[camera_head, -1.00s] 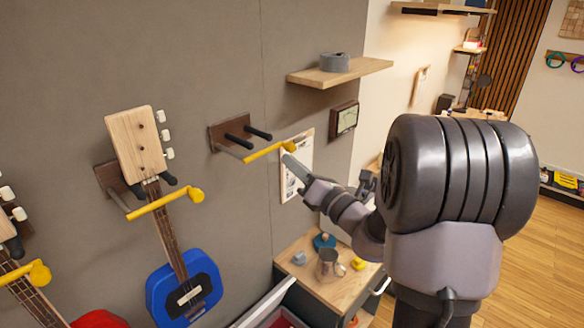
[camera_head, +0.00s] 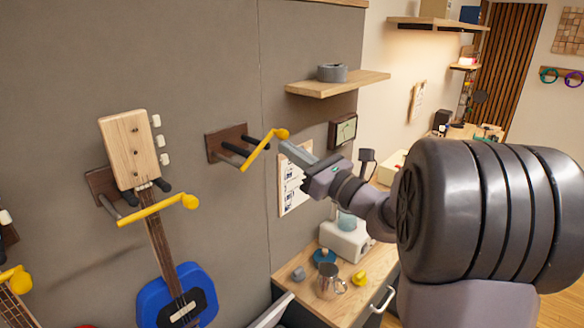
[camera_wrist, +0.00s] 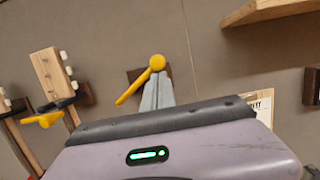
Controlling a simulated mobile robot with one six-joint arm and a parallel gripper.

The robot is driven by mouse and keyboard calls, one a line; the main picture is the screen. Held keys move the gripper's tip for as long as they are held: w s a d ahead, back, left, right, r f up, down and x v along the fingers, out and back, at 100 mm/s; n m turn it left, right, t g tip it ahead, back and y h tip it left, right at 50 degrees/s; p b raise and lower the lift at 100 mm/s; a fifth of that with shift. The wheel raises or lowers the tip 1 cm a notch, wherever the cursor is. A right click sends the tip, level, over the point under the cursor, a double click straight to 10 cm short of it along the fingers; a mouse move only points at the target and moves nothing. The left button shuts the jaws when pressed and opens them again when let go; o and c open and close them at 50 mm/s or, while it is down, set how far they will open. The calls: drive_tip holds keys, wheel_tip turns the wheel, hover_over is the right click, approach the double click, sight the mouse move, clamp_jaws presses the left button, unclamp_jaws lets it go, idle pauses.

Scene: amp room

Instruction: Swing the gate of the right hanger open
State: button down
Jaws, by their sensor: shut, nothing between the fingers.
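The right hanger (camera_head: 226,141) has a brown wall plate, two black pegs and a yellow gate (camera_head: 262,151) with a round knob. It holds no guitar. The gate slants steeply, its knob end at the upper right and its other end at the grey rod. My gripper (camera_head: 288,149) is shut and empty, its tip just below and right of the knob. In the wrist view, the fingertips (camera_wrist: 157,88) overlap the view just below the gate's knob (camera_wrist: 157,63) and hide part of the hanger plate. Contact is likely but not certain.
A blue guitar (camera_head: 180,294) hangs at left behind its own yellow gate (camera_head: 157,210). A wooden shelf (camera_head: 338,84) with a grey roll is above right. A paper sheet (camera_head: 294,180) is on the wall behind my gripper. A cabinet top (camera_head: 310,284) below holds a metal mug (camera_head: 328,280).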

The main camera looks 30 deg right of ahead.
sight(279, 136)
drive_tip(key=a+r+n+b, duration=0.1)
drive_tip(key=n, duration=0.2)
drive_tip(key=a+r+n+g+y+b, duration=0.1)
drive_tip(key=r+n+b, duration=0.1)
drive_tip(key=n, duration=0.1)
drive_tip(key=s+a+r+n+y+b, duration=0.1)
drive_tip(key=n+b, duration=0.1)
drive_tip(key=n, duration=0.1)
drive_tip(key=shift+s+a+r+g, duration=0.15)
drive_tip(key=shift+r+g, duration=0.1)
drive_tip(key=shift+g, duration=0.15)
drive_tip(key=s+a+r+n+g+y+b, duration=0.1)
drive_tip(key=s+a+r+n+g+b, duration=0.1)
drive_tip(key=a+n+b, duration=0.4)
drive_tip(key=shift+n+g+b, duration=0.3)
drive_tip(key=shift+n+b, duration=0.65)
drive_tip(key=shift+n, duration=1.05)
drive_tip(key=shift+s+a, duration=0.1)
drive_tip(key=shift+a, duration=0.05)
